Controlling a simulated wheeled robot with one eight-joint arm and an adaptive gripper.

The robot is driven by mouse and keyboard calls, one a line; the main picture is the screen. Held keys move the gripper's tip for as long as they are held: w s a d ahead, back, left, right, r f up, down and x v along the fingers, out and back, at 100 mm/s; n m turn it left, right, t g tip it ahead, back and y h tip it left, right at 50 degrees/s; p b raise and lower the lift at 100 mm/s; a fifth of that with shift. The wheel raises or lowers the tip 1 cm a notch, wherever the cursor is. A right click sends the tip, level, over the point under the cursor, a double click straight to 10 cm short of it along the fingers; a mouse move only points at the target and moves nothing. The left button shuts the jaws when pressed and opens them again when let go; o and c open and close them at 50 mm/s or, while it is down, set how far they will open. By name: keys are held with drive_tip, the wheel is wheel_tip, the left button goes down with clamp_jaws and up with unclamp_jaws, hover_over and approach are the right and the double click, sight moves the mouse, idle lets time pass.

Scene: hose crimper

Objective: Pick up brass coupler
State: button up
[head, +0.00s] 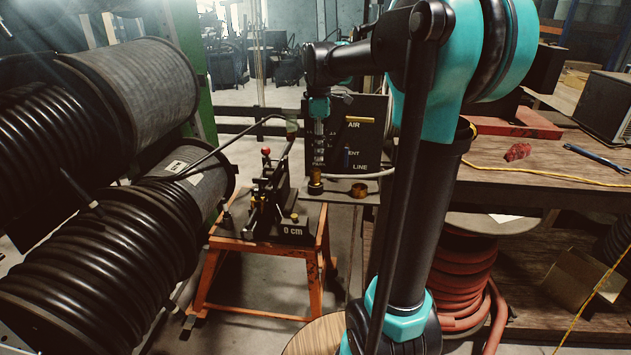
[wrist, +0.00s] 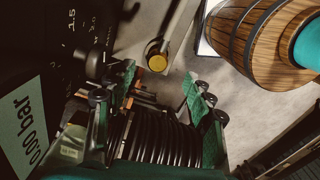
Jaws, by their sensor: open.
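My gripper (head: 318,160) points down at the small grey shelf in front of the black panel in the head view. A dark piece with a brass-coloured band (head: 316,187) is just below its fingertips; I cannot tell whether they touch. A short brass ring-shaped coupler (head: 359,190) sits on the shelf to the right. In the wrist view my gripper's (wrist: 163,88) green-padded fingers are spread, with nothing clearly held. A round brass-coloured end (wrist: 157,62) shows beyond them, near the gap; which brass piece it is, I cannot tell.
The black panel (head: 345,135) marked AIR and LINE stands close behind my gripper. A crimper (head: 270,200) on an orange stand (head: 262,248) is to the left, by large black hose reels (head: 105,235). A wooden workbench (head: 560,180) is to the right.

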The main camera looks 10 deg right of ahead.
sight(316, 170)
wheel_tip(316, 170, down, 4)
drive_tip(key=shift+f, duration=0.2)
drive_tip(key=shift+w+a+f, duration=0.1)
drive_tip(key=shift+a+f, duration=0.05)
drive_tip(key=shift+f, duration=1.2)
drive_tip(key=shift+w+a+f, duration=0.1)
drive_tip(key=shift+a+f, duration=0.05)
drive_tip(key=shift+f, duration=1.15)
clamp_jaws()
